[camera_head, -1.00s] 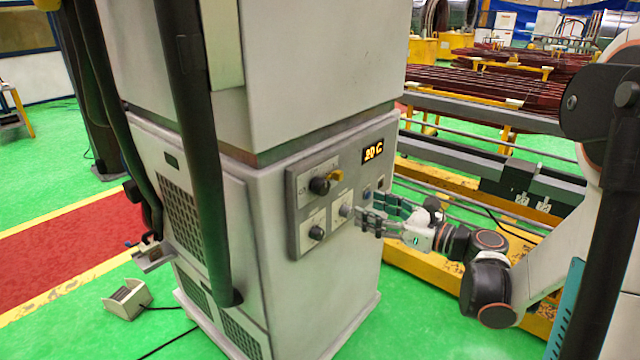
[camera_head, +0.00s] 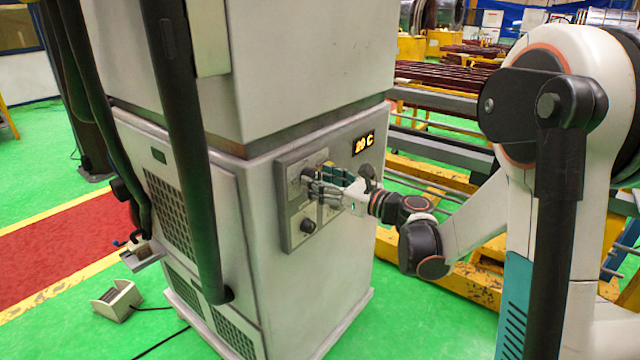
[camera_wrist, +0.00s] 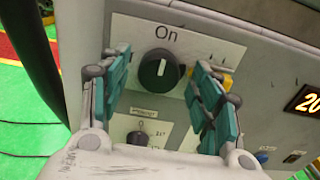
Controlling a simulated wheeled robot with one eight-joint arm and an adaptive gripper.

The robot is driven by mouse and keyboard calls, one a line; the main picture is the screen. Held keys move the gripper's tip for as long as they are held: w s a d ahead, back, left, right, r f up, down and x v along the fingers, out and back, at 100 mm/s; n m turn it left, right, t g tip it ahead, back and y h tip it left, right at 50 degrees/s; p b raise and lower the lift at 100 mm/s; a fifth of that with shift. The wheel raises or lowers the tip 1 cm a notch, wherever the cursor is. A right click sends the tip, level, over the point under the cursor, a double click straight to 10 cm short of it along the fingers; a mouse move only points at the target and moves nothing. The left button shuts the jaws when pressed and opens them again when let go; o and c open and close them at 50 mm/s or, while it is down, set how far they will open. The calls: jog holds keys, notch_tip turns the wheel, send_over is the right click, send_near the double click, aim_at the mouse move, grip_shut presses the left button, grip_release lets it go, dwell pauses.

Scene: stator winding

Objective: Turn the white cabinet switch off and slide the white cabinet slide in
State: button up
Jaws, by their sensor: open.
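The white cabinet (camera_head: 270,225) stands in the middle of the head view. Its control panel (camera_head: 290,220) is on the right-hand face. In the wrist view a black rotary switch (camera_wrist: 158,70) with a white pointer line sits under the label "On"; the line stands nearly upright. My gripper (camera_head: 318,178) is at the panel's upper part. In the wrist view its teal-padded fingers (camera_wrist: 160,88) are open, one on each side of the switch, with gaps between. The switch is mostly hidden by the fingers in the head view. I cannot tell which part is the slide.
A smaller knob (camera_wrist: 138,138) is below the switch, and a yellow part (camera_wrist: 224,80) is behind the right finger. The orange display (camera_head: 363,142) is right of the panel. A thick black hose (camera_head: 190,150) hangs before the cabinet. A pedal-like box (camera_head: 117,300) lies on the green floor.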

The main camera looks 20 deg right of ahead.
jog(key=shift+w+a, duration=0.15)
jog(key=shift+w, duration=0.05)
jog(key=c, duration=1.1)
jog(key=shift+o, duration=0.2)
